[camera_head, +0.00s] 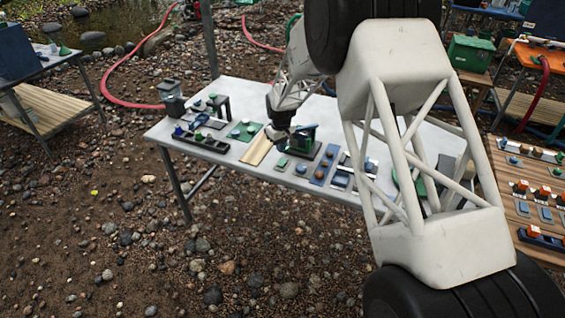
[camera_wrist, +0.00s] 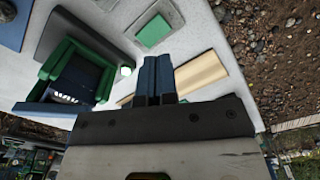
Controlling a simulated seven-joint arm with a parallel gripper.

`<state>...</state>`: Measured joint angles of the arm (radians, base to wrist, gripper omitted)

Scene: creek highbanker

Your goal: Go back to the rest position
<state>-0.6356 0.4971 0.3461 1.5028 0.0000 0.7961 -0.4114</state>
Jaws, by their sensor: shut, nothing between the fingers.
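My gripper (camera_wrist: 155,75) shows in the wrist view with its two blue-grey fingers together and nothing between them. In the head view my gripper (camera_head: 277,133) is over the light grey table (camera_head: 232,93), between a flat wooden strip (camera_head: 257,150) and a green-and-dark box-like item (camera_head: 303,141). The wooden strip also shows in the wrist view (camera_wrist: 203,73), just right of the fingers. The green-and-dark item (camera_wrist: 80,72) is left of the fingers there. I cannot tell how high the fingertips are above the table.
A blue panel with round knobs (camera_head: 323,165) and a green block plate (camera_head: 243,130) lie on the same table. A wooden side table (camera_head: 533,218) with several orange-topped items stands at right. Another table (camera_head: 50,62) is at left. Gravelly ground (camera_head: 180,270) lies in front.

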